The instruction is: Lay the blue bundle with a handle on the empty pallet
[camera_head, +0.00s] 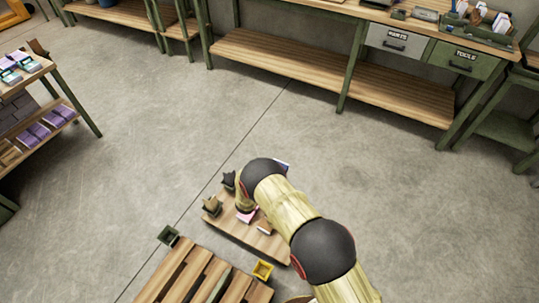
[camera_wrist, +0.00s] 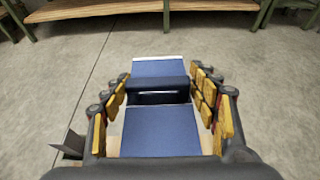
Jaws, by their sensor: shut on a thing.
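The blue bundle (camera_wrist: 160,130) fills the middle of the wrist view, with a dark handle-like band (camera_wrist: 158,90) across it. My gripper (camera_wrist: 160,78) has its yellow-padded fingers on both sides of the bundle and is shut on it. In the head view my arm hides most of the gripper and bundle; a small blue edge (camera_head: 283,163) shows beside the arm, and I cannot tell for sure that it is the bundle. A slatted wooden pallet (camera_head: 180,277) lies at the bottom left of the head view; its visible part is bare.
A low wooden board (camera_head: 235,226) under my arm bears a pink item (camera_head: 248,215) and other small things. A workbench (camera_head: 340,88) and a shelf (camera_head: 50,72) stand beyond open floor.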

